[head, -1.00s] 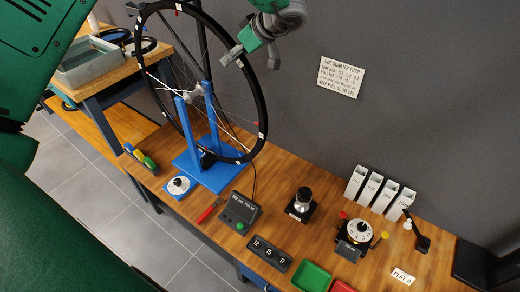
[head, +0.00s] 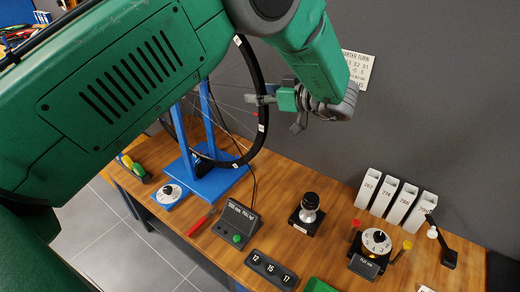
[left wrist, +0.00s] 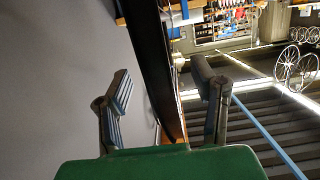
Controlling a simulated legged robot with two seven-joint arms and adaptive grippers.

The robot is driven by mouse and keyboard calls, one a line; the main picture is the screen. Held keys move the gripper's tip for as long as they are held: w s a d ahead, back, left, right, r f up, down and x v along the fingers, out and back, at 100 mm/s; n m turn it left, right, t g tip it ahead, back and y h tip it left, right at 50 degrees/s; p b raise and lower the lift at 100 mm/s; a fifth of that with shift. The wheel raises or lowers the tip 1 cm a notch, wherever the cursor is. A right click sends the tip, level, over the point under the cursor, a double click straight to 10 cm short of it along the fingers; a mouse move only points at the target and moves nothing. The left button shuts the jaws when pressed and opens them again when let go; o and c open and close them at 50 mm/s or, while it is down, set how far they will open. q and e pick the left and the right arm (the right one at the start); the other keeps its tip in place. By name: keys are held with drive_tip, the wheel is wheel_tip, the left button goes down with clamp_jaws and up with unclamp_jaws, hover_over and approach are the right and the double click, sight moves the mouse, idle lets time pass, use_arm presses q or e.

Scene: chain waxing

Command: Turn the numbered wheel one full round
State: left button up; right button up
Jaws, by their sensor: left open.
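The wheel (head: 263,112) has a black rim with small white tags and thin spokes; their marks are too small to read. It stands upright in a blue stand (head: 215,183), and my arm hides most of its upper and left part. My left gripper (head: 275,112) is open at the rim's right side. In the left wrist view the dark rim (left wrist: 152,50) runs between the two spread fingers of my left gripper (left wrist: 162,80), with a gap on both sides. My right gripper is not in view.
On the wooden bench (head: 160,150) are a red-handled tool (head: 197,226), a dark box with a green button (head: 236,222), a number display (head: 270,268), a black knob (head: 309,208), a white dial (head: 376,241) and several white bins (head: 405,205). A grey wall (head: 440,100) stands behind.

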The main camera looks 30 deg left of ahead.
sight(260, 140)
use_arm(q)
wheel_tip(260, 140, down, 15)
drive_tip(key=y+b, duration=0.2)
drive_tip(key=b, duration=0.4)
drive_tip(key=y+b, duration=0.3)
drive_tip(key=b, duration=0.4)
drive_tip(key=shift+d+r+b, duration=0.1)
drive_tip(key=shift+r+b, duration=0.1)
drive_tip(key=shift+b, duration=0.1)
drive_tip(key=shift+f+t+y+b, duration=0.4)
drive_tip(key=shift+b, duration=0.15)
drive_tip(key=shift+a, duration=0.2)
